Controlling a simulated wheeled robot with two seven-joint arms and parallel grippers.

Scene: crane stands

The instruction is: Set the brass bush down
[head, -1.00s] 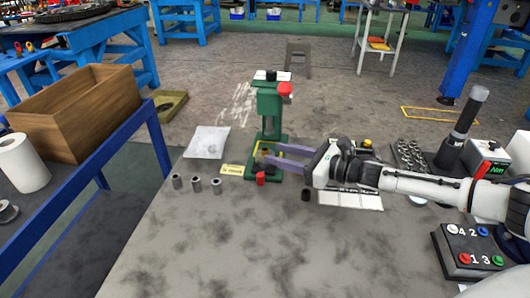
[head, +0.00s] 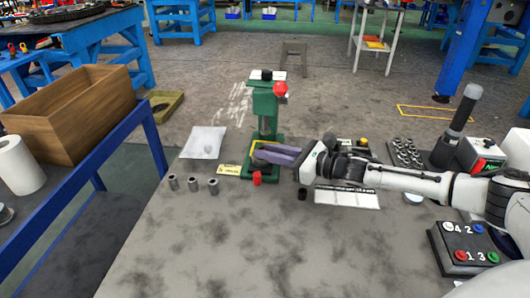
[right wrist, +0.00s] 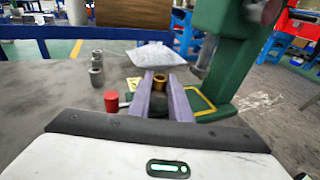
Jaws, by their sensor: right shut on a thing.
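My right gripper (head: 258,153) reaches in from the right with its purple fingers low at the base of the green press (head: 268,105). In the right wrist view the fingers (right wrist: 160,86) are shut on the brass bush (right wrist: 159,78), whose gold rim shows between their tips. A dark round part shows below the bush between the fingers; I cannot tell whether the bush touches it. The bush is hidden by the fingers in the head view. My left gripper is out of view.
Three grey sleeves (head: 194,184) stand in a row at the left. A black cylinder (head: 302,194) stands at right. The front of the table is clear.

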